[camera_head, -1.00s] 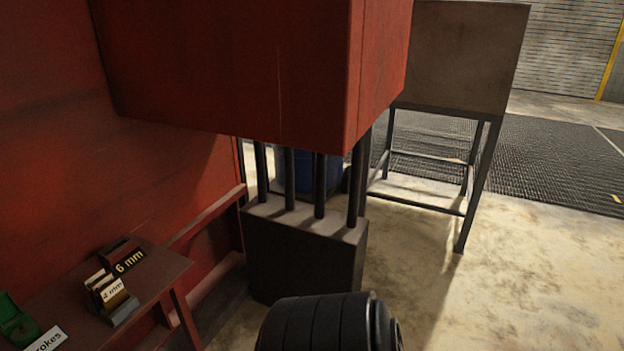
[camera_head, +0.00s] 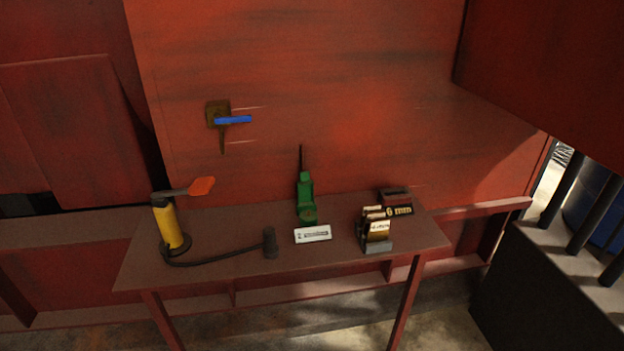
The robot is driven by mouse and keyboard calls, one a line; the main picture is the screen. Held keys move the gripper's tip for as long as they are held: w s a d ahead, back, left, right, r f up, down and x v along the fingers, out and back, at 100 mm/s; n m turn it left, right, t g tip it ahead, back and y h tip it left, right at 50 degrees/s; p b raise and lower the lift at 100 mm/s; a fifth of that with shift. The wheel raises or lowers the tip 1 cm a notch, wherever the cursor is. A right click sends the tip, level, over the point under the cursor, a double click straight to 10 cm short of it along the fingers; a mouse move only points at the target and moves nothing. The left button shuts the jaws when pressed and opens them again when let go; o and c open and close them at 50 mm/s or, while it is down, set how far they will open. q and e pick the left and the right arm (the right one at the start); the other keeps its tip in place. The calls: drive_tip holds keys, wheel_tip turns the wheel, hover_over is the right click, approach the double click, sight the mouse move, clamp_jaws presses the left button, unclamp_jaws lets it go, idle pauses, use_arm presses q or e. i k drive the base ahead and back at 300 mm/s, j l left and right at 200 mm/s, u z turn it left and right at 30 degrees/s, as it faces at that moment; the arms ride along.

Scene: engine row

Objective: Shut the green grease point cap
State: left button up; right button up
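A small green device (camera_head: 305,192) stands at the back of the narrow red-brown bench (camera_head: 215,235), near its middle. It has a thin dark rod pointing up and a rounded part low at its front. I cannot tell which part of it is a cap, or whether one is open. A white label plate (camera_head: 313,234) with small dark writing sits just in front of it. Neither of my grippers shows in the head view.
A yellow cylinder with an orange-tipped lever (camera_head: 171,224) stands on the bench's left, its black hose ending in a dark block (camera_head: 270,243). Card holders (camera_head: 377,236) sit right. A blue handle (camera_head: 233,119) is on the red wall. A dark block with posts (camera_head: 540,290) stands far right.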

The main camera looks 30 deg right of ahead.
sight(306, 187)
drive_tip(key=i+l+u, duration=0.1)
drive_tip(key=l+u, duration=0.15)
drive_tip(key=l, duration=0.4)
drive_tip(key=l+u, duration=0.25)
drive_tip(key=l, duration=0.4)
drive_tip(key=i, duration=0.05)
